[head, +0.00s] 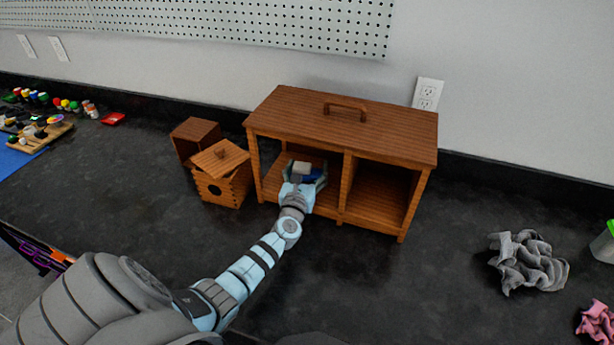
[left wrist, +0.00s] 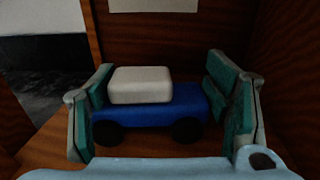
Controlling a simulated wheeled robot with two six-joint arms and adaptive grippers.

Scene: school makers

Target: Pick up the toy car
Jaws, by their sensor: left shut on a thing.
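The toy car (left wrist: 150,118) has a blue body, a pale block-shaped cab and dark wheels. In the head view the gripper (head: 303,178) hides part of the car. The car sits upright, on or close to the compartment floor; I cannot tell which. My right gripper is not in view.
The cabinet's right compartment looks empty. A small wooden box (head: 222,188) with a tilted lid and an open wooden box (head: 194,140) stand left of it. Crumpled grey cloth (head: 528,262) lies to the right. The dark counter (head: 340,275) is clear in front.

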